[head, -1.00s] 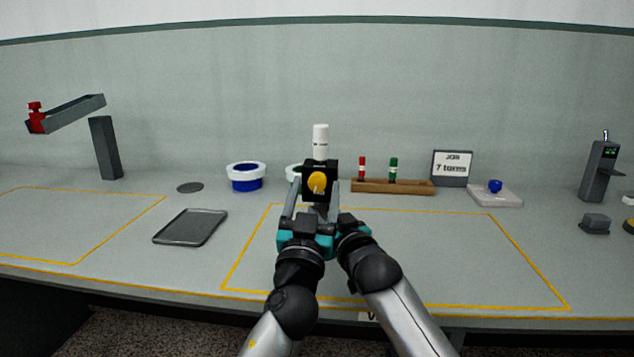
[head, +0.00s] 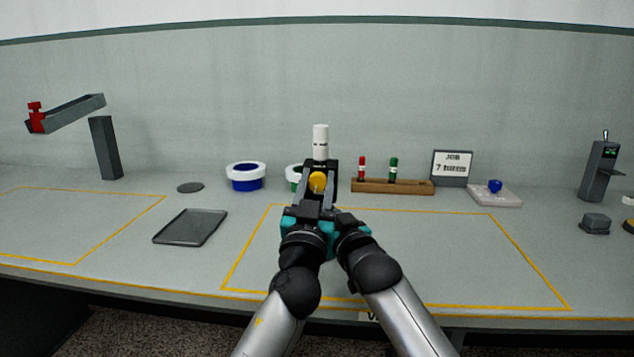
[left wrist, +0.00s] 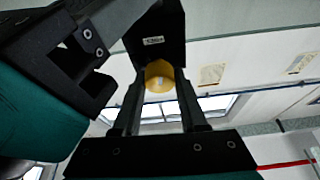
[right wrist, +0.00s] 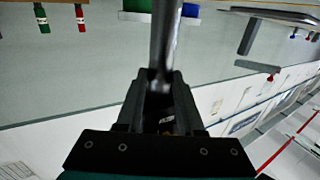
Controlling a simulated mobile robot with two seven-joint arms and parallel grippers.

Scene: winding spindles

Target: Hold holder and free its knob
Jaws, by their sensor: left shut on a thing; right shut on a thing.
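The holder (head: 332,169) is a black block, held upright above the bench with a white cylinder (head: 321,142) standing on top. Its yellow knob (head: 317,181) faces me. My left gripper (head: 318,188) has a finger on either side of the knob and is shut on it; in the left wrist view the yellow knob (left wrist: 159,76) sits between the fingertips. My right gripper (right wrist: 160,82) is shut on the holder's grey stem (right wrist: 165,45), as seen in the right wrist view. In the head view the left hand hides most of the right fingers and the stem.
A dark tray (head: 190,227) lies left. The yellow-outlined area (head: 470,255) is bare.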

